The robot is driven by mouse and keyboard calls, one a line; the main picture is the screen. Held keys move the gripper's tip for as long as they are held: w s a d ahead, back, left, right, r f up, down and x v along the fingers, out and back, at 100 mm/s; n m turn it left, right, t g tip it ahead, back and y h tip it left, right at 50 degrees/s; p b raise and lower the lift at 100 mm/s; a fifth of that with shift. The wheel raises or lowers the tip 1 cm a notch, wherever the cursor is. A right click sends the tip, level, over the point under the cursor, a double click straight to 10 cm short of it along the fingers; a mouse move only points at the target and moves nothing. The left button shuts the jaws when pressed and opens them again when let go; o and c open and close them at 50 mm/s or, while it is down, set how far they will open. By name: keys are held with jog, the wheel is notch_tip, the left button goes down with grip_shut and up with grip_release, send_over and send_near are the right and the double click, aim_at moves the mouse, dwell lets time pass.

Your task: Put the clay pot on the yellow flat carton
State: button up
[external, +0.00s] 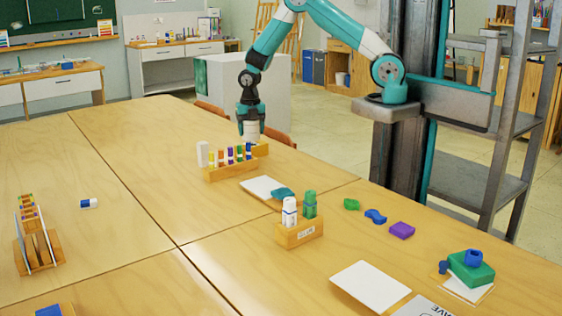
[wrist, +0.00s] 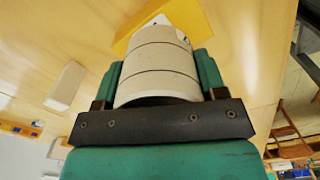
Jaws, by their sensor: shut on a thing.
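The clay pot (wrist: 158,62) is a pale, round-sided vessel with thin dark bands. My gripper (wrist: 158,85) is shut on it, with a green finger on each side. In the external view, my gripper (external: 250,118) points down and holds the pot (external: 251,132) above the far part of the table. The yellow flat carton (wrist: 203,22) shows behind the pot in the wrist view, partly hidden by it. In the external view, the carton (external: 261,149) shows just below the pot, behind the marker rack. I cannot tell whether pot and carton touch.
A wooden rack (external: 232,174) of coloured markers stands in front of the carton, with a white block (external: 202,154) to its left. A white pad (external: 262,188), a bottle holder (external: 299,236) and several clay lumps lie nearer. The table's left middle is mostly clear.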

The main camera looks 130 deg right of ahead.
jog(key=shift+f, duration=0.9)
jog(key=shift+f, duration=0.1)
jog(key=o, duration=1)
